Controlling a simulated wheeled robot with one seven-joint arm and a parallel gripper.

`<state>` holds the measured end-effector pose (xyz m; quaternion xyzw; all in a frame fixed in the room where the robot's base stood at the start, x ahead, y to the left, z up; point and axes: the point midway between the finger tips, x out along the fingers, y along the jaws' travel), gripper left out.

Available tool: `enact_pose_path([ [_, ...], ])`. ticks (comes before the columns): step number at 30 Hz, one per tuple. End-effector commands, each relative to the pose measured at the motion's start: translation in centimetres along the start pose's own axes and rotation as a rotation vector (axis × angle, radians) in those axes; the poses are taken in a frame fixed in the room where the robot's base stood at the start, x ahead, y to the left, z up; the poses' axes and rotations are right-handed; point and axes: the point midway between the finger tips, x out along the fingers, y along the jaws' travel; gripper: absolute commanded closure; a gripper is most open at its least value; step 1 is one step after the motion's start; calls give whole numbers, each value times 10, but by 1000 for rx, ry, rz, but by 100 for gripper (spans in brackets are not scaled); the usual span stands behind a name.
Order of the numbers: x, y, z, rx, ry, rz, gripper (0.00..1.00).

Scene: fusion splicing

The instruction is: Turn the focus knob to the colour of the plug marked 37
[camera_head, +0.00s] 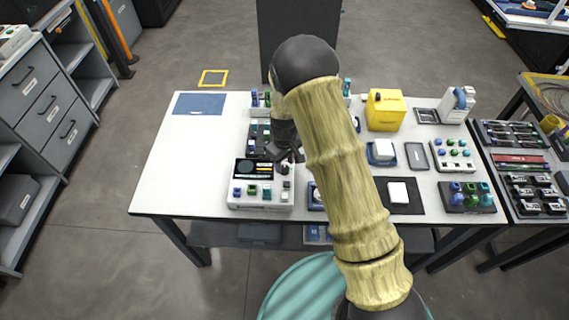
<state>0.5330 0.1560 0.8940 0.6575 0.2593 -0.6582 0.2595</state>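A white device (235,200) with a dark screen stands at the front of the white table, left of my arm. Several small coloured pieces, green, blue and teal, sit along its front face. A small dark knob-like part (285,169) shows at its right side, under my gripper; I cannot be sure it is the focus knob. My gripper (290,157) points down just above or at that part. Whether it touches it, and whether the fingers are open, is too small to tell. Coloured plug-like pieces stand in a dark holder (468,207) at the front right. No number 37 is legible.
A yellow box (385,110), a white-and-blue device (457,104) and a tray of coloured pieces (453,155) stand on the right half. My arm hides the table's middle. The table's left part is clear beside a blue mat (199,104). A second table with racks adjoins on the right.

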Motion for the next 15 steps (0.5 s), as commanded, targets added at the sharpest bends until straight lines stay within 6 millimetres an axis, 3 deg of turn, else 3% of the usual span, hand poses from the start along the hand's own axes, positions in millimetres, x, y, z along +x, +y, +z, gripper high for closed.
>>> enact_pose_path([
  [6, 19, 0, 0, 0, 0, 0, 62],
  [15, 21, 0, 0, 0, 1, 0, 64],
])
